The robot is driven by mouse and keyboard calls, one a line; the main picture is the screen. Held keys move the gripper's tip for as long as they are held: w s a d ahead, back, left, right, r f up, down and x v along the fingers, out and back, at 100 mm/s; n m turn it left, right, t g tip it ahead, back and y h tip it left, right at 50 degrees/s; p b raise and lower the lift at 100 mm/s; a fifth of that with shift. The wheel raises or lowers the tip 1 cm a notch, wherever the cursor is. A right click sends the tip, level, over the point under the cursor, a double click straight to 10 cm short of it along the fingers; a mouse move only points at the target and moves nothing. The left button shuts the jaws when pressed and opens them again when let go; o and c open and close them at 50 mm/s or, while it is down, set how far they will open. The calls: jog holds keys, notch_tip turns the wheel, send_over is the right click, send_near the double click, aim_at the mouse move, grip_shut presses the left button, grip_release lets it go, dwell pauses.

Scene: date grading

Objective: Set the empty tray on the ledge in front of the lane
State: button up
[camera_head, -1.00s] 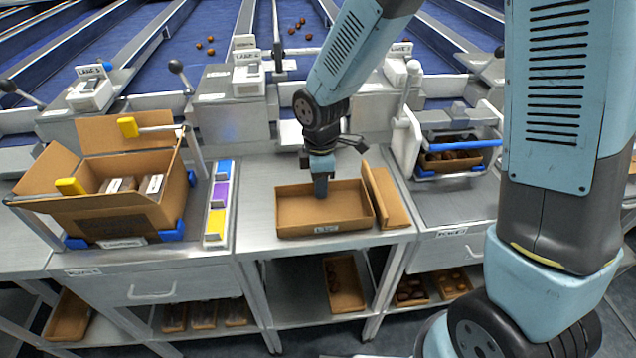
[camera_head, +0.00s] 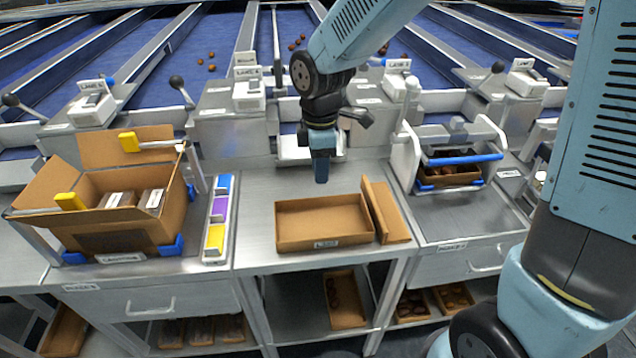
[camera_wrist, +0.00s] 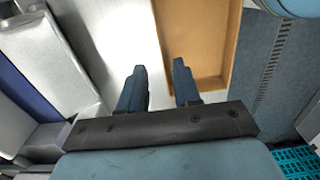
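The empty tray is a shallow brown cardboard tray (camera_head: 290,240) with a label on its front wall. It sits flat on the middle steel bench. A white ledge (camera_head: 290,153) shows behind it, in front of the middle lane, partly hidden by my arm. My gripper (camera_head: 321,178) points down above the bench, behind the tray's back wall and apart from it. In the wrist view my gripper (camera_wrist: 160,70) has its two fingers apart with nothing between them. The tray (camera_wrist: 210,85) also shows there, beside and beyond the right finger.
A brown cardboard piece (camera_head: 388,212) stands against the tray's right side. An open carton (camera_head: 115,215) and a strip of coloured blocks (camera_head: 217,218) are to the left. Bare bench (camera_head: 255,205) lies left of the tray.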

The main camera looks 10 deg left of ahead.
jog(key=s+d+r+m+t, duration=0.1)
jog(key=d+r+m+t, duration=0.2)
jog(key=d+r+m, duration=0.85)
jog(key=s+d+r+m+t, duration=0.1)
jog(key=s+d+r+m, duration=0.2)
jog(key=d, duration=0.5)
jog(key=s+d+r+m+t, duration=0.1)
jog(key=s+d+r+m, duration=0.3)
jog(key=d, duration=0.5)
jog(key=s+m, duration=0.2)
jog(key=s, duration=0.1)
jog(key=shift+t, duration=0.3)
